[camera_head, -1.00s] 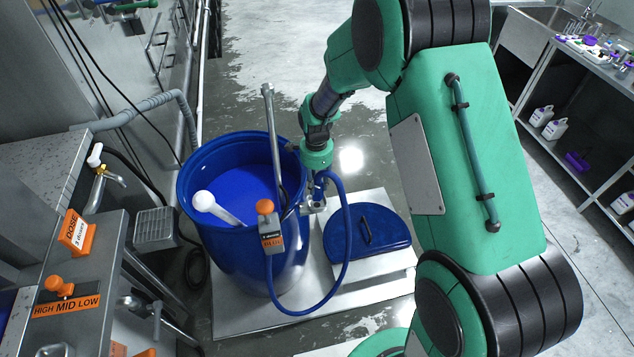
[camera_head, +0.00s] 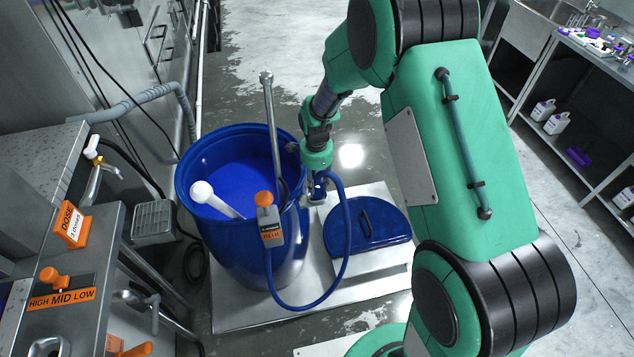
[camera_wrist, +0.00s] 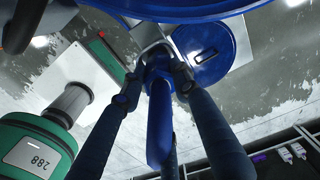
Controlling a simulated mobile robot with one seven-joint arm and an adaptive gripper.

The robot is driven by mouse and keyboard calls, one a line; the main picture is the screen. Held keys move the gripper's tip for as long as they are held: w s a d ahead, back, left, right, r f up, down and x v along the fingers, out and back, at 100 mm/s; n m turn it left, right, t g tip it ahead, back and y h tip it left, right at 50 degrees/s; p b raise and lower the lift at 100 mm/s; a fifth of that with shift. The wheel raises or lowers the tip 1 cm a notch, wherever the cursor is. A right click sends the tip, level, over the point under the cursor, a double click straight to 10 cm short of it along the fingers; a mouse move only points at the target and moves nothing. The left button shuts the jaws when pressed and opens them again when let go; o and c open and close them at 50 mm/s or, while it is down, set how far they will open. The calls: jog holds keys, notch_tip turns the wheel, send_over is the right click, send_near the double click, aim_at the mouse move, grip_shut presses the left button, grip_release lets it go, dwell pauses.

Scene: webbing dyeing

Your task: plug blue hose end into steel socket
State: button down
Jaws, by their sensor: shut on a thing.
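The blue hose (camera_head: 347,240) loops from the pump head with the orange knob (camera_head: 266,222) down and up to my gripper (camera_head: 318,190), just outside the drum's right rim. In the wrist view my gripper (camera_wrist: 160,72) is shut around the blue hose end (camera_wrist: 158,110). A small steel fitting (camera_wrist: 147,36) lies just beyond the fingertips; I cannot tell whether the hose end touches it. A steel socket cannot be clearly made out in the head view, where my gripper covers the hose end.
The blue drum (camera_head: 250,258) holds blue liquid and a white ladle (camera_head: 206,194). It stands on a pale platform (camera_head: 228,318) beside a blue lid (camera_head: 380,243). A steel machine with a HIGH MID LOW panel (camera_head: 62,299) is at left; shelves (camera_head: 575,115) stand at right.

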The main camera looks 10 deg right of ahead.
jog(key=c, duration=1.2)
grip_release()
jog(key=shift+r, duration=0.15)
notch_tip(320, 180, up, 12)
jog(key=shift+f, duration=0.15)
